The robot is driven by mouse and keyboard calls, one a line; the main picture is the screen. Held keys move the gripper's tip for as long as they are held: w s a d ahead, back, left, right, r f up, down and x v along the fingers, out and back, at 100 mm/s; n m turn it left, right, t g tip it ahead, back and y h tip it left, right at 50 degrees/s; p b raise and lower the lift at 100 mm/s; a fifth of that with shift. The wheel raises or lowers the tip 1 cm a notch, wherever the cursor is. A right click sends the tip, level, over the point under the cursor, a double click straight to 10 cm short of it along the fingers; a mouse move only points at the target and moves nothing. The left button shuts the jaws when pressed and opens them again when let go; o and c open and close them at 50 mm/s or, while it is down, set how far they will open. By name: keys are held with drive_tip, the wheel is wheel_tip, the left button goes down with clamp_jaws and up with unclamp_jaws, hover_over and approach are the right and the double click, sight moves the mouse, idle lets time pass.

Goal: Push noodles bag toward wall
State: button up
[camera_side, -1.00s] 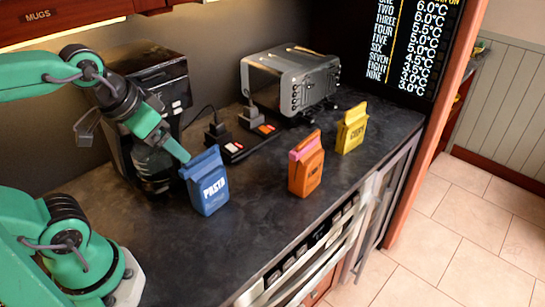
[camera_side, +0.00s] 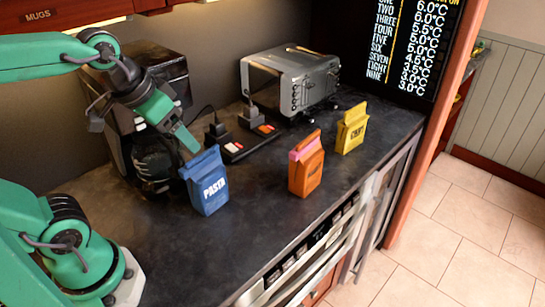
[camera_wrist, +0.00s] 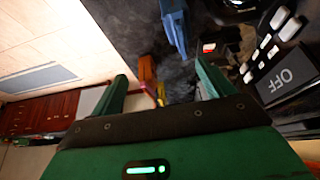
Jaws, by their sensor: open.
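No bag reads clearly as noodles. The orange bag (camera_side: 306,168) has a pink band near its top and small print I cannot read; it stands upright near the counter's front edge. The blue bag (camera_side: 207,184), marked PASTA, stands to its left. The yellow bag (camera_side: 351,130) stands to its right. The wrist view shows blue (camera_wrist: 174,24), orange (camera_wrist: 147,70) and yellow (camera_wrist: 161,93) bags ahead. My gripper (camera_side: 193,147) is open and empty, just above and behind the blue bag; contact is unclear. Its fingers (camera_wrist: 163,72) show apart. The grey wall (camera_side: 215,35) is behind the counter.
A silver toaster oven (camera_side: 290,82) stands at the back right. A black power strip (camera_side: 238,148) with plugs lies behind the bags. A dark coffee machine (camera_side: 150,75) is at the back left, close to my gripper. The front counter (camera_side: 240,235) is clear.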

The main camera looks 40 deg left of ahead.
drive_tip(key=w+d+r+g, duration=0.1)
drive_tip(key=w+d+r, duration=0.1)
drive_tip(key=w, duration=0.5)
drive_tip(key=n+g, duration=0.1)
drive_tip(key=g, duration=0.3)
hover_over(304, 152)
drive_tip(key=w+a, duration=0.1)
drive_tip(key=a, duration=0.1)
drive_tip(key=f, duration=0.9)
drive_tip(key=shift+d, duration=0.2)
drive_tip(key=shift+w+d+f, duration=0.25)
drive_tip(key=shift+w+f, duration=0.05)
drive_tip(key=shift+f, duration=0.2)
drive_tip(key=shift+f, duration=3.9)
drive_tip(key=c, duration=1.4)
